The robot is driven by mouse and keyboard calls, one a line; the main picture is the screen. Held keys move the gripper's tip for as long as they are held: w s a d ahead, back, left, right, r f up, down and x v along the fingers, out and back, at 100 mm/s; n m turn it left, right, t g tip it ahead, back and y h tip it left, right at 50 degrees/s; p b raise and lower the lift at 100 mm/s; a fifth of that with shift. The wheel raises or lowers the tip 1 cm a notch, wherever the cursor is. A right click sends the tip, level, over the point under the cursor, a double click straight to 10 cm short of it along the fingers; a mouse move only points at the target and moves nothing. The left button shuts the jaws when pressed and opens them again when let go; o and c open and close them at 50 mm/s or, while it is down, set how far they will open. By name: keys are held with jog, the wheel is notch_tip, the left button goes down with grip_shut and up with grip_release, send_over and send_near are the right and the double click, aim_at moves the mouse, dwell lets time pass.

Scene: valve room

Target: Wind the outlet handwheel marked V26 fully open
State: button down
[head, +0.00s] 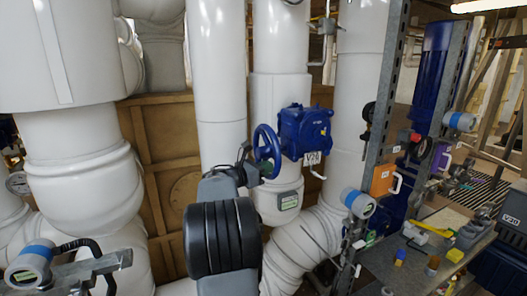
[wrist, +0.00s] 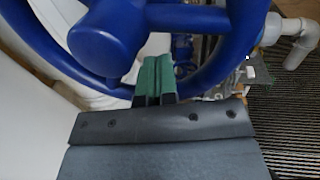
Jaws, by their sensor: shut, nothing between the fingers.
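The blue handwheel (head: 266,150) stands on the left side of a blue valve gearbox (head: 304,130) on a white pipe. A white tag (head: 312,158) under the gearbox appears to read V26, though its last character is blurred. My gripper (head: 264,170) is at the lower part of the wheel. In the wrist view, the handwheel (wrist: 105,32) fills the top with its hub, a spoke and the rim. My gripper's green fingers (wrist: 154,66) are together and empty. They overlap the lower rim, with tips showing against the opening below the spoke; contact cannot be told.
Thick white pipes (head: 217,80) stand behind and left of the wheel. A grey upright post (head: 382,110) and a bench (head: 385,265) with small items are on the right. A blue-banded gauge (head: 358,203) sits by the post. A grating floor (wrist: 290,115) shows at right.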

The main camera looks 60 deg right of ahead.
jog(key=shift+s+r, duration=0.1)
jog(key=shift+s+a+r, duration=0.4)
jog(key=shift+s+r, duration=0.05)
dwell(0.4)
jog(key=shift+s+a+r+p, duration=0.15)
jog(key=shift+r+p, duration=0.15)
jog(key=shift+r, duration=0.15)
jog(key=shift+s+r+p, duration=0.15)
jog(key=shift+r+p, duration=0.15)
jog(key=shift+r, duration=0.1)
jog(key=shift+a, duration=0.1)
